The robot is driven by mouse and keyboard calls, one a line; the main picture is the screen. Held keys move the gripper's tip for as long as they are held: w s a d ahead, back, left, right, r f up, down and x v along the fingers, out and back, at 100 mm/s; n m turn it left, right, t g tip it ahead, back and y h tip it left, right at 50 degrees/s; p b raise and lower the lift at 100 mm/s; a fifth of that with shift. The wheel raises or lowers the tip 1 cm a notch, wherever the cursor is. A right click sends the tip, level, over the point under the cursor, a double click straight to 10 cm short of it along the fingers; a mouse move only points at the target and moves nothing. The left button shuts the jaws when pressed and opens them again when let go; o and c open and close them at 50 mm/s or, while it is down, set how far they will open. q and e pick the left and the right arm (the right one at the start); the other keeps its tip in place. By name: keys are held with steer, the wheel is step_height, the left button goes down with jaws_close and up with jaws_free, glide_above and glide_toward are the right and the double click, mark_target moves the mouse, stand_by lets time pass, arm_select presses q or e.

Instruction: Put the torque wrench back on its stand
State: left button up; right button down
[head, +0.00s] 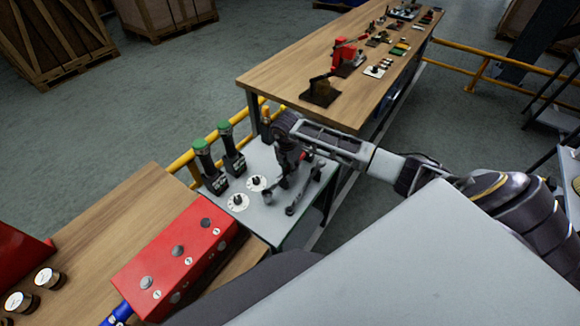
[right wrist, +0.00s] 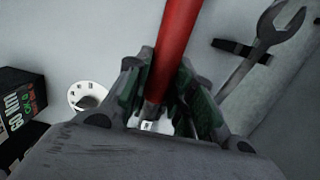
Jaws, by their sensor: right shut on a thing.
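My right gripper (head: 284,176) reaches in from the right over the grey bench top. In the right wrist view its fingers (right wrist: 160,112) are closed around a red bar (right wrist: 176,45), which looks like the torque wrench's handle. The bar narrows to a metal part between the fingers. In the head view only a small red bit (head: 303,156) shows beside the gripper; the rest of the wrench is mostly hidden. I cannot clearly make out its stand. My left gripper is not in view.
The grey bench (head: 262,212) carries two green-topped black tools (head: 208,164), white round dials (head: 238,203) and a dark open-ended spanner (head: 305,190). The spanner (right wrist: 262,45) passes a black holder in the wrist view. A red box (head: 175,265) stands nearby. A long wooden table (head: 280,75) lies behind.

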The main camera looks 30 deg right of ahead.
steer(key=shift+f+b, duration=0.35)
steer(key=shift+f, duration=0.15)
stand_by(0.4)
steer(key=c, duration=1.1)
jaws_free()
steer(key=shift+c, duration=0.2)
steer(key=shift+f, duration=0.1)
step_height(320, 180, up, 12)
steer(key=a, duration=0.1)
steer(key=shift+s+a, duration=0.2)
steer(key=shift+s, duration=0.05)
steer(key=shift+s, duration=0.1)
